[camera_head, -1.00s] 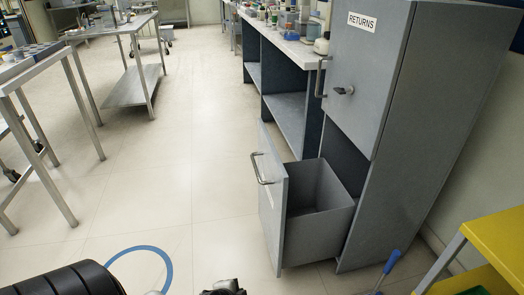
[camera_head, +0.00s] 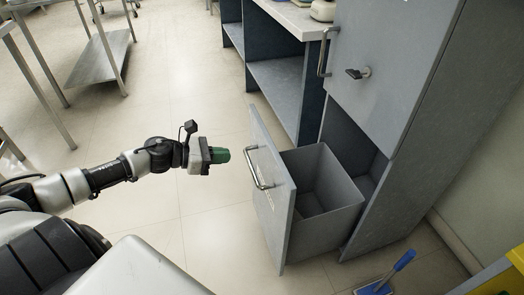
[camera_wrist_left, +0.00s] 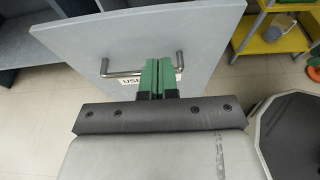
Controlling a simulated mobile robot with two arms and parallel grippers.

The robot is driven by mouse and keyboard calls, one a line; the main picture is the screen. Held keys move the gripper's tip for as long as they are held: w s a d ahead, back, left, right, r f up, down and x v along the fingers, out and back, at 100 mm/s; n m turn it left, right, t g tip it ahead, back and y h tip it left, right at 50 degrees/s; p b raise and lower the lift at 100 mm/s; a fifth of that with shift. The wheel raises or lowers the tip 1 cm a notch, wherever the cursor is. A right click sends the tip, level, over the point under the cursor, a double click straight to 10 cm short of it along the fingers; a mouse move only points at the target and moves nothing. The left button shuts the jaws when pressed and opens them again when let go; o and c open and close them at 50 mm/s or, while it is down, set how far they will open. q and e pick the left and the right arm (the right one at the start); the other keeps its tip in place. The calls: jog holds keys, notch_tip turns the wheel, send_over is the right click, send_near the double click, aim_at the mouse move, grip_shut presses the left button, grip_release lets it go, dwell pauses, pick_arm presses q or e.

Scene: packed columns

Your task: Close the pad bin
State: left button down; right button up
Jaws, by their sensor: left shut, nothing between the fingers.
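The pad bin (camera_head: 325,205) is a grey pull-out bin at the bottom of the grey cabinet. It stands open, pulled out to the left, and looks empty inside. Its front panel (camera_head: 275,215) carries a metal bar handle (camera_head: 258,168). In the left wrist view the panel (camera_wrist_left: 205,40) fills the upper middle, with the handle (camera_wrist_left: 115,73) and a partly hidden label. My left gripper (camera_head: 222,155) has green fingers, shut and empty, a little left of the panel and handle, apart from them in the head view. The fingers also show in the left wrist view (camera_wrist_left: 157,75). My right gripper is not in view.
The cabinet's upper door (camera_head: 385,60) is shut, with a dark latch (camera_head: 357,73). Open shelves (camera_head: 275,90) stand behind the bin. A blue dustpan (camera_head: 375,288) lies on the floor at right, near a yellow shelf (camera_head: 515,262). The floor left of the bin is clear.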

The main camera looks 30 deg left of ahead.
pick_arm(q)
send_near(271, 152)
jog(key=d+f, duration=0.1)
jog(key=f, duration=0.1)
jog(key=w+d, duration=0.1)
jog(key=w, duration=0.1)
jog(key=w+d, duration=0.2)
jog(key=shift+w+f+p, duration=0.15)
jog(key=shift+w+p, duration=0.1)
jog(key=shift+p, duration=0.05)
jog(key=shift+w+d+f, duration=0.1)
jog(key=shift+w+d, duration=0.25)
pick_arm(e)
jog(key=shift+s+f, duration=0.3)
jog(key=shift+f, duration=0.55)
pick_arm(q)
jog(key=shift+w+d, duration=0.1)
